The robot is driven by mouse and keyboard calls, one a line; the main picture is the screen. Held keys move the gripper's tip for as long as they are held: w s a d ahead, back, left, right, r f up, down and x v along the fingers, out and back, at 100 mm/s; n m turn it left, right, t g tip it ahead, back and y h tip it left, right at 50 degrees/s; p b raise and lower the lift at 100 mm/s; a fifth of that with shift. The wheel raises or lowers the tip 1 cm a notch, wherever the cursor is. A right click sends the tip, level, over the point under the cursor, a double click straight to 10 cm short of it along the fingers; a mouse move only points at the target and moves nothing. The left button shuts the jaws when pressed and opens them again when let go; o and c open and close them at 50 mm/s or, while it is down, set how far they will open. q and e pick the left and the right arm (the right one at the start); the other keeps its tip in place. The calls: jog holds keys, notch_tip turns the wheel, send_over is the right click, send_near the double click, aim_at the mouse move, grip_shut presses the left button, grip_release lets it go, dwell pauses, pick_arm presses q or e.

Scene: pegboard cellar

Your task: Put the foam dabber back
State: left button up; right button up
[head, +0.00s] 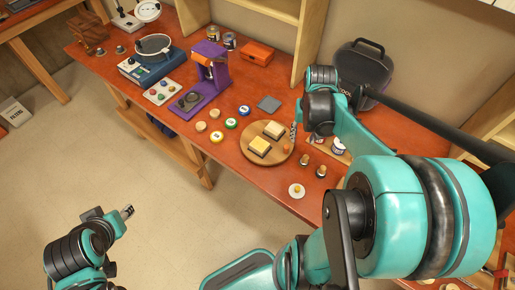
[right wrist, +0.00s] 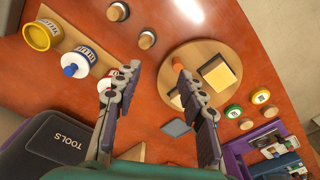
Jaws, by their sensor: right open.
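Two small dabber-like pieces with tan tops and dark lower parts, (head: 305,160) and (head: 320,171), stand on the table right of a round wooden board (head: 250,157). I cannot tell which is the foam dabber. The board carries two cream-topped blocks (head: 260,146) and a small orange-brown piece (right wrist: 176,98) at its edge. My right gripper (right wrist: 157,68) is open and empty, above the table beside the board's edge. My left gripper (head: 127,211) hangs over the floor; its jaw state is unclear.
Paint jars (head: 337,146) stand on a wooden strip beside the right gripper. A dark tool case (head: 362,72) stands behind. Colored lids (head: 231,123), a grey square (head: 269,104) and a purple stand (head: 208,72) lie left of the gripper. The table's front edge is largely clear.

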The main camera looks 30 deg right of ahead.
jog(key=a+r+n+t, duration=0.2)
jog(key=a+n+t, duration=0.1)
jog(key=a, duration=0.7)
jog(key=a+r+n+t, duration=0.3)
jog(key=a+n, duration=0.1)
jog(key=a, duration=0.7)
jog(key=shift+t, duration=0.3)
jog(key=shift+w+d, duration=0.1)
notch_tip(320, 180, down, 10)
jog(key=b, duration=1)
